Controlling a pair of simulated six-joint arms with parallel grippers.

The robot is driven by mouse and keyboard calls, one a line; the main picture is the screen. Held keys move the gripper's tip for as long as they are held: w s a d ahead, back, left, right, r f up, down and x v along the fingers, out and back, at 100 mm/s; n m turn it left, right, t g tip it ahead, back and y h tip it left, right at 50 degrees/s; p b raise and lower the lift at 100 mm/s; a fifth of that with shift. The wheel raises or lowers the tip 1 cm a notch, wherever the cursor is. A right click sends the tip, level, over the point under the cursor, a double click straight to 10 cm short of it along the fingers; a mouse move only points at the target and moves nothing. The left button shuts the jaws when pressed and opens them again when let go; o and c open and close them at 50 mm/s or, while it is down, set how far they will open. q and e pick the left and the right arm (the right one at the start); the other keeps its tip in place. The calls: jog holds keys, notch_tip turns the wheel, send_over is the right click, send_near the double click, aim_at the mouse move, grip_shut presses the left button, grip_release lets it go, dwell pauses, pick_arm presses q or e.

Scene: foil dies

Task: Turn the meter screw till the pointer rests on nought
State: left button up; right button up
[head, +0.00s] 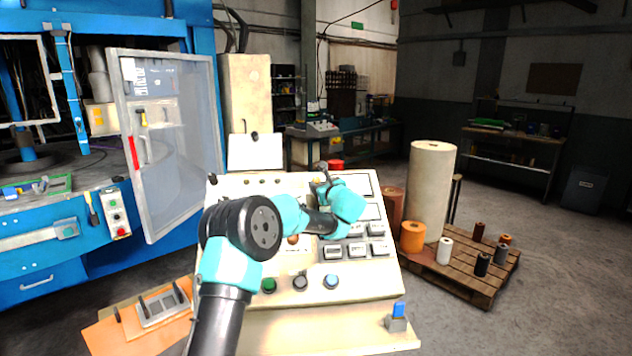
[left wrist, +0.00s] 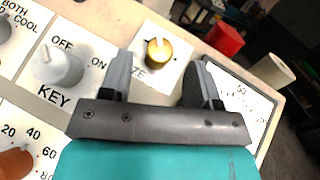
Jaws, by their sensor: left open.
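A brass meter screw (left wrist: 158,50) stands on a white plate, with the letters "ZE" showing below it, in the left wrist view. My left gripper (left wrist: 160,82) is open, one finger to each side of the screw and apart from it. A white meter face (left wrist: 245,105) lies right of the gripper, partly covered by a finger; I cannot make out its pointer. In the head view my left gripper (head: 321,180) is over the upper right of the sloping control panel (head: 230,198), and the screw cannot be made out there. My right gripper is not in view.
A white key switch (left wrist: 62,66) is left of the gripper and an orange knob (left wrist: 15,163) is lower left. A red object (left wrist: 225,38) is beyond the panel's top edge. In the head view, push buttons (head: 331,281) line the panel's lower part.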

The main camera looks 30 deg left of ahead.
aim_at(317, 180)
pick_arm(q)
jog(key=shift+x, duration=2.25)
jog(key=shift+c, duration=0.4)
jog(key=c, duration=0.8)
jog(key=shift+c, duration=0.2)
